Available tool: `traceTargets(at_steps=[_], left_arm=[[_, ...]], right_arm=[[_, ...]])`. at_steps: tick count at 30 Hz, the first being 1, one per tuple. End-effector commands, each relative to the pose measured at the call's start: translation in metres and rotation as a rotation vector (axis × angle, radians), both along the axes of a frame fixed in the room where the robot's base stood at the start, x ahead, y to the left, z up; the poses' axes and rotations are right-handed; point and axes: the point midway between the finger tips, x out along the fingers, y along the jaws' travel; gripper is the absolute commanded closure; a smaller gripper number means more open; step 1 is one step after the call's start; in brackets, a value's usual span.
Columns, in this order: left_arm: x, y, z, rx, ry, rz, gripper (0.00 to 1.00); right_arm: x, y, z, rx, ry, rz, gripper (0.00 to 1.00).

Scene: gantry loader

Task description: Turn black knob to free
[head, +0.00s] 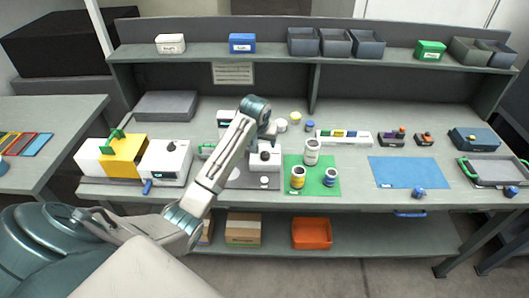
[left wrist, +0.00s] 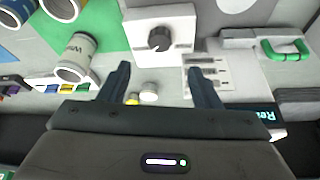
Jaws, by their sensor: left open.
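A black knob (left wrist: 159,38) stands on a small white box (left wrist: 183,22) in the left wrist view. Its pale pointer mark is too small to read for certain. In the head view the same white box (head: 264,164) sits on the bench just left of the green mat, with the black knob (head: 265,155) on it. My left gripper (left wrist: 160,82) is open and empty, its fingers apart, with the knob ahead and between them, not touched. In the head view the left gripper (head: 268,137) is above and behind the box, partly hidden by my arm. My right gripper is not in view.
A labelled panel (left wrist: 206,75) lies beside the box. Several cans stand on and by the green mat (head: 318,168). Another white box (head: 160,168) with a black knob is at the left, beside a yellow box (head: 124,167). A blue mat (head: 400,178) lies clear at the right.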

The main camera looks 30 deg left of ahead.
Motion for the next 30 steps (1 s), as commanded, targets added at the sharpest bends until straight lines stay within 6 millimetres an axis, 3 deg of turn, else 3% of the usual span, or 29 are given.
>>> traceTargets(at_steps=[6, 15, 29, 30], left_arm=[[0.013, 0.004, -0.035, -0.002, 0.005, 0.000, 0.43], [0.030, 0.010, -0.078, -0.001, 0.003, -0.001, 0.43], [0.034, 0.012, -0.090, 0.001, -0.001, -0.002, 0.43], [0.034, 0.012, -0.090, 0.001, -0.001, -0.002, 0.46]], right_arm=[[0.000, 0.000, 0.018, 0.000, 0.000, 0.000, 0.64], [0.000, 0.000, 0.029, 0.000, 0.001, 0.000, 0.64], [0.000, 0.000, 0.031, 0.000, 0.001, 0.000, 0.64], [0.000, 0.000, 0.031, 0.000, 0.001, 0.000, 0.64]])
